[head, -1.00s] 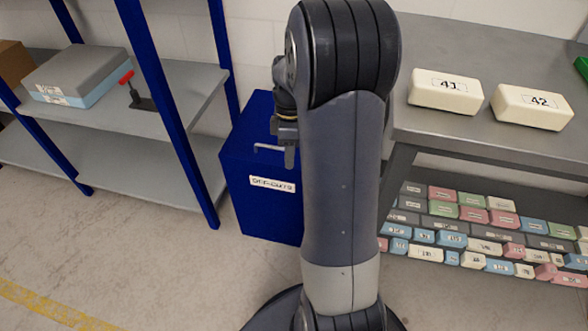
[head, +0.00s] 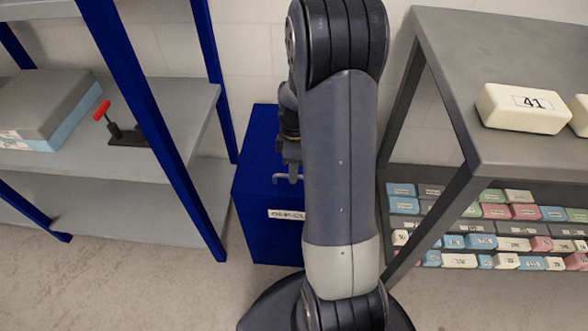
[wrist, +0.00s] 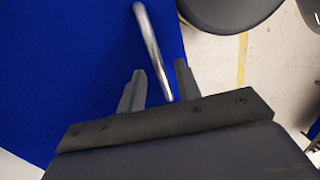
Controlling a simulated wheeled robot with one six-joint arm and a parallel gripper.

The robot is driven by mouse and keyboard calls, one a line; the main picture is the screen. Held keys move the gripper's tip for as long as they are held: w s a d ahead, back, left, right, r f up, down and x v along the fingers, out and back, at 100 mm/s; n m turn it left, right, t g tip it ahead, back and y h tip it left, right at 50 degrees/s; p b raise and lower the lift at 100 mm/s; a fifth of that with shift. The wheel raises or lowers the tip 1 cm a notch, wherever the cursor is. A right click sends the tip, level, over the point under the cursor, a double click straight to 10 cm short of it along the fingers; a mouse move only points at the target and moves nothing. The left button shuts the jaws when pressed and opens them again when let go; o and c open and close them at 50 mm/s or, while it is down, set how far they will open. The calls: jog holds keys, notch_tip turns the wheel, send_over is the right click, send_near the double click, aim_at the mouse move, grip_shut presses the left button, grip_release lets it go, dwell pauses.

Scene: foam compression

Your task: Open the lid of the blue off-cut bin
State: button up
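The blue off-cut bin (head: 262,235) stands on the floor between the shelf rack and the grey table, with a label on its front. Its lid (head: 258,135) looks shut. A metal bar handle (head: 284,179) sits near the lid's front edge; my arm hides the bin's right part. My gripper (head: 293,178) points down at the handle. In the wrist view, the two fingers of my gripper (wrist: 159,67) are apart, and the handle (wrist: 152,45) runs from above down into the gap between them, over the blue surface (wrist: 70,70). I cannot tell whether they touch.
At left, a blue-posted shelf rack (head: 205,80) holds a grey-and-blue foam block (head: 45,105) and a red-handled clamp (head: 122,130). At right, a grey table (head: 450,60) carries cream block 41 (head: 525,108), with several coloured blocks below. Floor in front of the rack is clear.

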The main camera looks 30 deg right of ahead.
grip_shut()
dwell(0.4)
